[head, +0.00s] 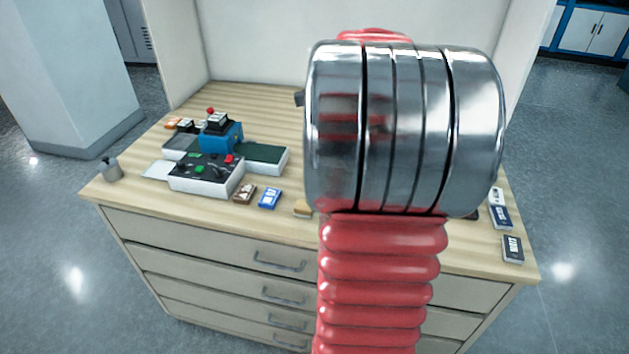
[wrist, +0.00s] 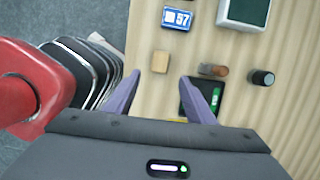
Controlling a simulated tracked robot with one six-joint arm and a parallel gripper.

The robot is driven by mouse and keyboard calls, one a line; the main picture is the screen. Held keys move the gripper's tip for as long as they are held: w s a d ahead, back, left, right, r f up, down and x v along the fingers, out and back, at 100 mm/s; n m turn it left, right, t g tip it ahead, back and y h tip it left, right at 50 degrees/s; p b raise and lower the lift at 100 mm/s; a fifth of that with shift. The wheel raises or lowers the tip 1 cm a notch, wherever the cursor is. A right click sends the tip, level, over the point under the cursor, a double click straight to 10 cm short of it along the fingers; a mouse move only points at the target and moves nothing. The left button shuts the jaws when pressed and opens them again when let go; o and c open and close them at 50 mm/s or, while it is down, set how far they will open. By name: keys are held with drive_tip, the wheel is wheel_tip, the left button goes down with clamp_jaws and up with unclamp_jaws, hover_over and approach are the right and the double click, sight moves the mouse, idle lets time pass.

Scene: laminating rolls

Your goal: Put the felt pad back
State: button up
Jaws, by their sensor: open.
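No piece is clearly marked as the felt pad. A small tan block (wrist: 160,61) lies on the wooden top in the wrist view, and it also shows in the head view (head: 303,209), left of my arm. My gripper (wrist: 161,82) has its two purple fingers spread, with nothing between them. The tan block lies just beyond the fingertips in the picture, roughly in line with the gap; I cannot tell the height above it. A brown and orange piece (wrist: 213,70) lies right of the block. My arm hides my gripper in the head view.
A white control box (head: 206,173) and a blue device (head: 221,136) stand on the bench's left, beside a green-topped tray (head: 263,158). A blue card (head: 269,198) lies near the front edge. A dark knob (wrist: 262,78) stands to the right in the wrist view. Cards (head: 512,248) lie at the bench's right.

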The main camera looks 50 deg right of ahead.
drive_tip(key=shift+r, duration=0.15)
idle(0.7)
drive_tip(key=w+a+r+n+h, duration=0.1)
drive_tip(key=a+r+n, duration=0.1)
drive_tip(key=a+n, duration=0.6)
drive_tip(key=a+r+n, duration=0.2)
drive_tip(key=a+n, duration=0.3)
drive_tip(key=a, duration=0.6)
drive_tip(key=s+a+f+n+t, duration=0.1)
drive_tip(key=s+a+n+t, duration=0.2)
drive_tip(key=s+a+n, duration=0.4)
drive_tip(key=a+n, duration=0.8)
drive_tip(key=n, duration=0.2)
drive_tip(key=shift+a+n, duration=0.2)
drive_tip(key=shift+n, duration=0.1)
